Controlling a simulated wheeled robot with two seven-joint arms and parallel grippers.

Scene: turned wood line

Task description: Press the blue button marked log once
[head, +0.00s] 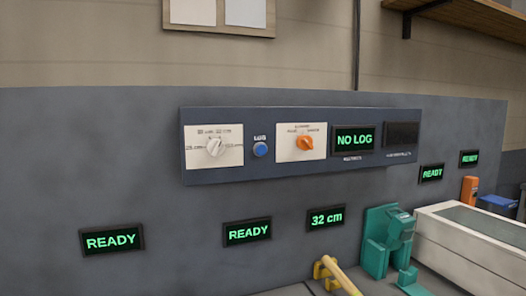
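The blue button (260,149) is a small round knob on the dark blue control panel (217,174), with a small label above it that appears to read LOG. It sits between a white dial plate (214,146) with a pale knob and another white plate (286,155) with an orange knob (305,143). A screen (355,139) to the right of these reads NO LOG. Neither of my grippers is in the head view, and nothing covers the button.
A dark screen (402,135) is at the panel's right end. Small displays on the grey wall read READY (112,240) and 32 cm (325,217). A green machine part (379,240), a yellow part (335,275) and a pale box-like unit (470,240) stand at lower right.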

